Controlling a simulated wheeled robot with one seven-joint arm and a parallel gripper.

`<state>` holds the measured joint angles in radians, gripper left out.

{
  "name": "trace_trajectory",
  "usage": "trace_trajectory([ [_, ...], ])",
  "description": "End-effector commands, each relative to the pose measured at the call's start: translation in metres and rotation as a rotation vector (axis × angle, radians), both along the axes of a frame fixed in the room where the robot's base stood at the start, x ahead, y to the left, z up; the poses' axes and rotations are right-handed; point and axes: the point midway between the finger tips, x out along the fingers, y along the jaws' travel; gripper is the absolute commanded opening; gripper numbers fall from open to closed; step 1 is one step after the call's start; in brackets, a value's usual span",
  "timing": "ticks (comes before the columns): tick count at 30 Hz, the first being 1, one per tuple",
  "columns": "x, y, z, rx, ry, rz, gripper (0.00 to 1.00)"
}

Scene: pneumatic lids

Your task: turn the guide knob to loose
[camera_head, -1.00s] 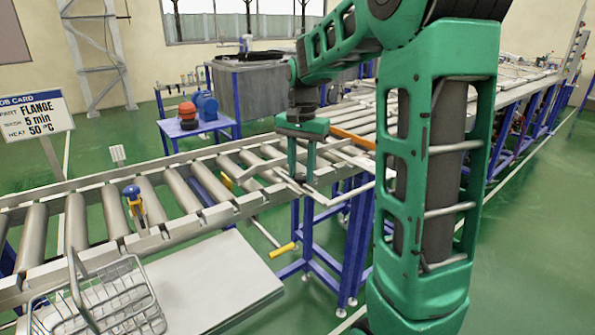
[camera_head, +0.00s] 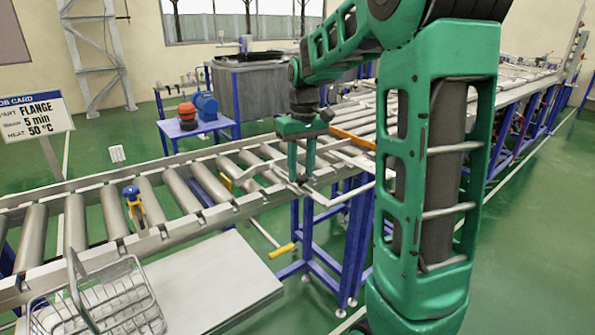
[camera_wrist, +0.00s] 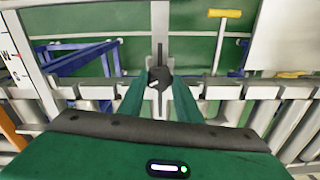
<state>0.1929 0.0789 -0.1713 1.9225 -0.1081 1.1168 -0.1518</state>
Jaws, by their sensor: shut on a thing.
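The guide knob (camera_wrist: 160,76) is a small dark round knob in the wrist view, on a pale metal bracket at the conveyor's near rail. My gripper (camera_wrist: 158,84) points down over it, with one green finger on each side, shut on the knob. In the head view my gripper (camera_head: 301,182) is at the right part of the roller conveyor (camera_head: 155,239). There the fingers mostly hide the knob. I cannot read any loose or tight marking on it.
A blue-topped lever (camera_head: 132,194) stands on the rail further left. A wire basket (camera_head: 100,300) is at the lower left, beside a pale flat board (camera_head: 225,275). A job card (camera_head: 37,115) stands at the far left.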

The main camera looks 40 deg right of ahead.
Motion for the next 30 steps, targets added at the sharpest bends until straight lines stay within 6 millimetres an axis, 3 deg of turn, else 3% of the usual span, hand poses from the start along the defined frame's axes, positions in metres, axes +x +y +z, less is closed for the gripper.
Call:
trace_trajectory([
  [18, 0.0032, -0.0006, 0.0017, -0.005, -0.023, 0.550, 0.09],
  [30, 0.0031, -0.0008, 0.0014, -0.005, -0.027, 0.735, 0.09],
])
